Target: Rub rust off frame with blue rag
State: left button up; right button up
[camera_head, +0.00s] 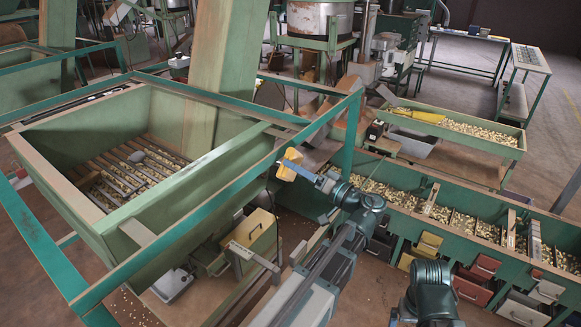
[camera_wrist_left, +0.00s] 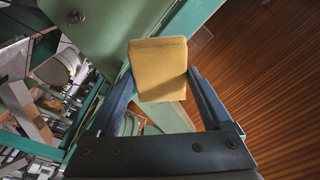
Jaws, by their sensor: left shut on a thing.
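My left gripper (camera_head: 303,170) is shut on a yellow block (camera_head: 289,163), like a sponge. In the left wrist view the block (camera_wrist_left: 158,66) sits between the two dark fingers, and a green beam runs behind it. The teal-green metal frame (camera_head: 232,171) surrounds the large hopper. The block is beside the frame's near right corner, close to its upper rail; I cannot tell whether they touch. I see no blue rag in either view. Rust on the frame is too small to make out clearly. My right gripper is not in view.
The wooden-slatted green hopper (camera_head: 62,150) fills the left side. A long row of nut bins (camera_head: 455,222) with coloured drawers lies at the right. A yellow-fronted box (camera_head: 255,228) is below the frame. Open floor (camera_head: 555,105) shows at the far right.

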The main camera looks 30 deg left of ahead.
pick_arm(q)
jog(key=shift+d, duration=0.65)
jog(key=shift+s+d, duration=0.2)
jog(key=shift+d, duration=1.3)
